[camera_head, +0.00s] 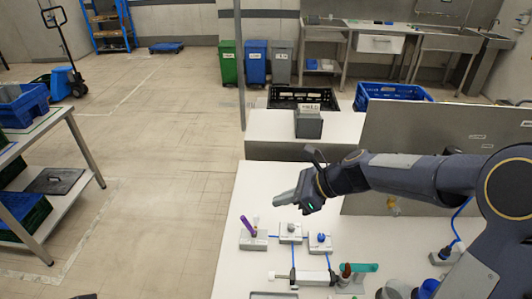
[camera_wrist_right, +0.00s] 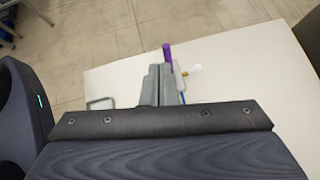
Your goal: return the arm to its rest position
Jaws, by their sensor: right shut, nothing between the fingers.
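My right arm comes in from the right in the head view and reaches across the white table (camera_head: 215,285). My right gripper (camera_head: 276,201) is over the table's left part, its fingers pointing left. It is shut with nothing between the fingers. In the right wrist view the closed fingers (camera_wrist_right: 165,75) show at the middle, with a purple object (camera_wrist_right: 167,51) just beyond them. In the head view the purple stick (camera_head: 247,226) stands tilted in a small grey block, below and left of the gripper. My left gripper is in neither view.
Small grey blocks, one with a blue knob (camera_head: 321,238), stand below the gripper. A red-and-green item (camera_head: 358,267) lies near the front. A grey panel (camera_head: 440,135) stands behind my arm. A black crate (camera_head: 303,97) and a blue crate (camera_head: 394,91) are farther back.

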